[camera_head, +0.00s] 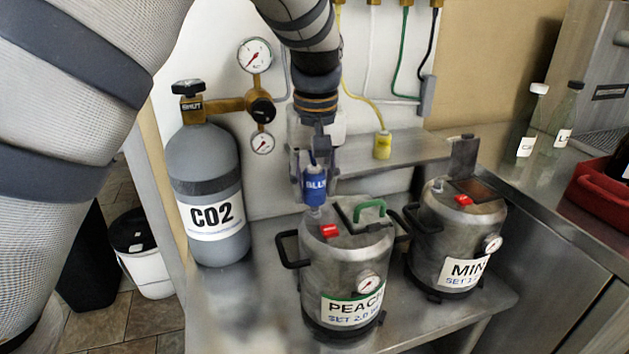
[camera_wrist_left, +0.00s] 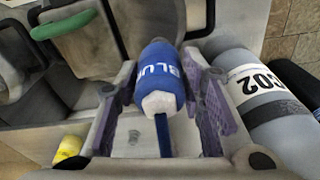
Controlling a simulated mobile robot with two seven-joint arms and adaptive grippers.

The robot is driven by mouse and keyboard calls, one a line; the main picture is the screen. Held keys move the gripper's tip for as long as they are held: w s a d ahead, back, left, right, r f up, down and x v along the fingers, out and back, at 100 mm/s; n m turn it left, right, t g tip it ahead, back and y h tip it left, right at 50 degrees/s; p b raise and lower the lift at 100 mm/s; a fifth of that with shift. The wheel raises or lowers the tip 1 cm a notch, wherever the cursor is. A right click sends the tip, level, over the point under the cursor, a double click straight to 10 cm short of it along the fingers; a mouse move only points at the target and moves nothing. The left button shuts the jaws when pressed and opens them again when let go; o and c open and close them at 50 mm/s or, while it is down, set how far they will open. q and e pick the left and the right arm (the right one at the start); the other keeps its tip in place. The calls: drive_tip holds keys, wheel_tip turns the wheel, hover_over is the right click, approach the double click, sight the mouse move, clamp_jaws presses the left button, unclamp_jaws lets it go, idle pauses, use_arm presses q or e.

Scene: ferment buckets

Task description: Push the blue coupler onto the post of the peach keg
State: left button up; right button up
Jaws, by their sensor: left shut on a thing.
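The blue coupler (camera_head: 315,187) is held in my left gripper (camera_head: 314,162), just above the left side of the peach keg's (camera_head: 345,262) top. It also shows between the fingers in the left wrist view (camera_wrist_left: 160,75), with its blue hose running back toward the palm. The gripper is shut on the coupler. The coupler's lower end is at the keg's post (camera_head: 315,212); I cannot tell whether it is seated or only touching. The post is mostly hidden under the coupler. My right gripper is not in view.
The mint keg (camera_head: 455,240) stands to the right on the same steel shelf. The CO2 cylinder (camera_head: 207,190) with gauges stands to the left. A yellow coupler (camera_head: 382,146) hangs behind. A green handle (camera_head: 369,210) and red tab (camera_head: 329,231) sit on the peach keg's top.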

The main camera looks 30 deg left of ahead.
sight(314, 169)
use_arm(q)
drive_tip(key=shift+f, duration=1.75)
idle(2.2)
drive_tip(key=o, duration=1.4)
drive_tip(key=o, duration=0.6)
drive_tip(key=shift+r, duration=3.8)
